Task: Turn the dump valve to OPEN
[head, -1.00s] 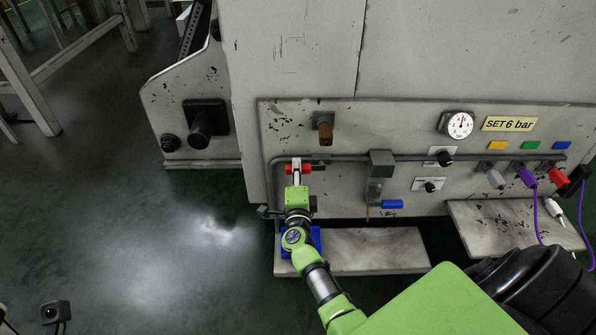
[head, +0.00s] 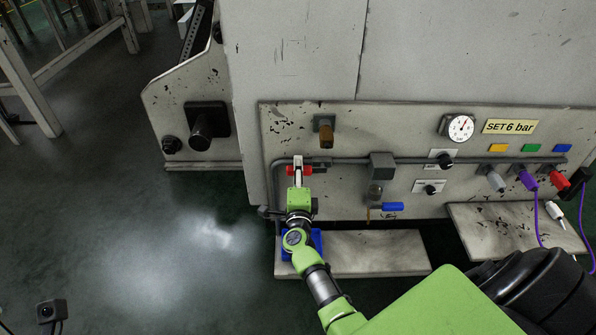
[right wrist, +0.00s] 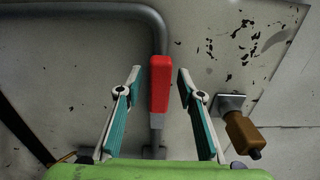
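A red lever handle (head: 292,170) lies along the horizontal grey pipe at the left of the panel. In the right wrist view, the red handle (right wrist: 160,84) stands between the two fingers. My right gripper (head: 298,168) is open around it, one finger on either side, with a gap visible at each finger; it also shows in the right wrist view (right wrist: 159,82). In the head view my gripper hides part of the handle. No label marking the dump valve or OPEN is readable, so I cannot tell its marked position. My left gripper is not in view.
A brown-handled valve (head: 326,134) sits above the pipe, close to my right gripper. A filter unit (head: 381,172) and a blue lever (head: 393,207) are right of it. A gauge (head: 461,127) and coloured hose couplings are farther right. A shelf (head: 385,252) juts out below.

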